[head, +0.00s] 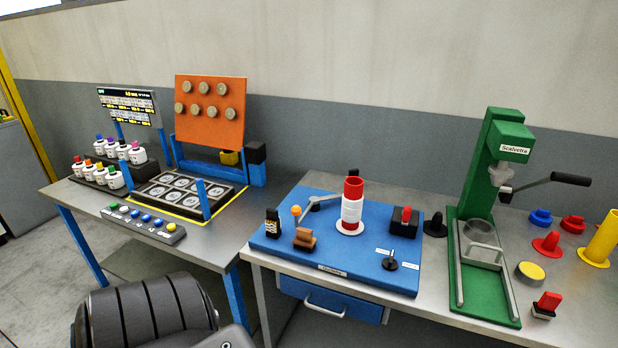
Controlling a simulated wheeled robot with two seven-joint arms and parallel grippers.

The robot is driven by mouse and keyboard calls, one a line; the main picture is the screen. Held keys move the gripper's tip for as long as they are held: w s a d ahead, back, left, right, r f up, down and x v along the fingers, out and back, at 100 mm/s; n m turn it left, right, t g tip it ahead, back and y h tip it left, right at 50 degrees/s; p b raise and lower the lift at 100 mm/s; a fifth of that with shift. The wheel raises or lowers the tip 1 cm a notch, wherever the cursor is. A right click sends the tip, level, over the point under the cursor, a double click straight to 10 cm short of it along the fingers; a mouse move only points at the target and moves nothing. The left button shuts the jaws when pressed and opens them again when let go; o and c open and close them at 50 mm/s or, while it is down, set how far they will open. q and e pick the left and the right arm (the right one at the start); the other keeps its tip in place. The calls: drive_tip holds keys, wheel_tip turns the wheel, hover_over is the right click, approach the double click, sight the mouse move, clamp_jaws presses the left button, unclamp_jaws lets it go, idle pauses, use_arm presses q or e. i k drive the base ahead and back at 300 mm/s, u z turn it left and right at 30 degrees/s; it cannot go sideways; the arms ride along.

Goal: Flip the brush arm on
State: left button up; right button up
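A blue board (275,249) lies on the right-hand metal table. On it stands a red and white bobbin (351,208) on a round white base. A thin grey arm (323,199) reaches from its pivot toward the bobbin's upper part; I cannot tell whether it touches. In front of the arm's left end is a brown block (304,239), with a lever topped by an orange ball (296,211) beside it. I cannot tell for certain which part is the brush arm. Neither gripper is in view.
The board also carries a black box with a red switch (406,215), a black knob (390,262) and a small dark bottle (272,222). A green press (487,216) stands to the right, its black-handled lever (571,179) sticking out. A dark rounded form covers the lower left.

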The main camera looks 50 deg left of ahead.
sight(295, 210)
drive_tip(key=u, duration=1.5)
drive_tip(key=k, duration=0.6)
drive_tip(key=u, duration=0.35)
drive_tip(key=i, duration=1.55)
drive_tip(key=z, duration=0.7)
